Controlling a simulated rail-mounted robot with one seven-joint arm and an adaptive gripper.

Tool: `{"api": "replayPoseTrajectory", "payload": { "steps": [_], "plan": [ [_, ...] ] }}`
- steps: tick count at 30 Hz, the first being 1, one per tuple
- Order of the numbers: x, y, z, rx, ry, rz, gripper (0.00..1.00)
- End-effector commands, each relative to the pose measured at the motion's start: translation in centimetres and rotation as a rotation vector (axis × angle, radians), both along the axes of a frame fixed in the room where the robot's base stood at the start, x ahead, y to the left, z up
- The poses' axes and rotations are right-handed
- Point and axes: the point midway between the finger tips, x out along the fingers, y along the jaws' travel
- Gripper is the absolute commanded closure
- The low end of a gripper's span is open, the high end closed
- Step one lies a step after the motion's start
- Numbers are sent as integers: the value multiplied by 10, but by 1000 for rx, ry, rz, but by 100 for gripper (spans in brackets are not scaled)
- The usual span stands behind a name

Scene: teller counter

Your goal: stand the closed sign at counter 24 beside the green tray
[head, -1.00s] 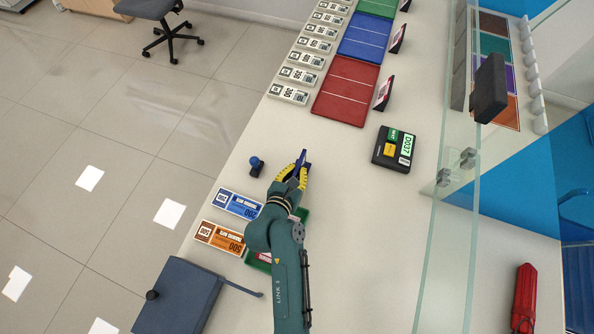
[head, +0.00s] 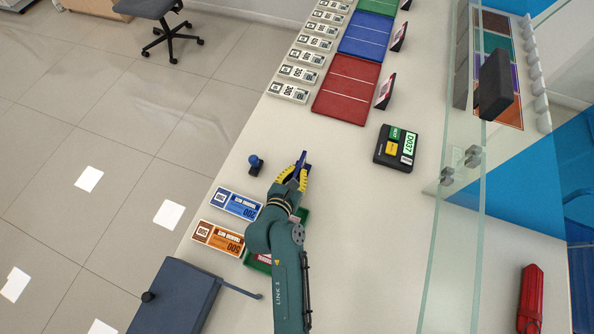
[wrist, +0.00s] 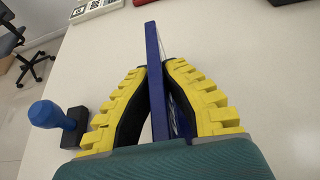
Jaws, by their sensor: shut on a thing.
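My gripper (head: 294,178) is shut on a thin dark-blue panel, the closed sign (head: 301,160), and holds it on edge. In the wrist view the sign (wrist: 155,80) rises between the yellow fingers (wrist: 157,88); pale marks show on its right face, too oblique to read. The green tray (head: 377,6) lies at the far end of the counter (head: 335,185), cut by the top edge. Small dark stands (head: 399,37) are beside the trays; their numbers are unreadable, so I cannot tell which is counter 24.
A blue tray (head: 363,37) and red tray (head: 346,88) lie before the green one, with banknote bundles (head: 288,92) to their left. A ticket device (head: 396,148) is ahead right, a blue-handled stamp (head: 255,163) left of my gripper. A glass screen (head: 455,220) stands right.

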Motion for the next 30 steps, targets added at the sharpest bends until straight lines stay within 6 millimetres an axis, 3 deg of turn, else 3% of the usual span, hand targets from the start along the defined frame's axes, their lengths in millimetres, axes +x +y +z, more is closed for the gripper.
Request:
{"api": "replayPoseTrajectory", "payload": {
  "steps": [4, 5, 6, 9, 20, 30],
  "plan": [
    [1, 0, -2, -1, -3, 1, 100],
    [1, 0, -1, -1, -3, 1, 86],
    [1, 0, -1, -1, -3, 1, 78],
    [1, 0, -2, 0, -2, 1, 63],
    [-8, 3, 0, 0, 1, 1, 63],
    [-76, 29, 30, -1, -1, 4, 63]
  ]
}}
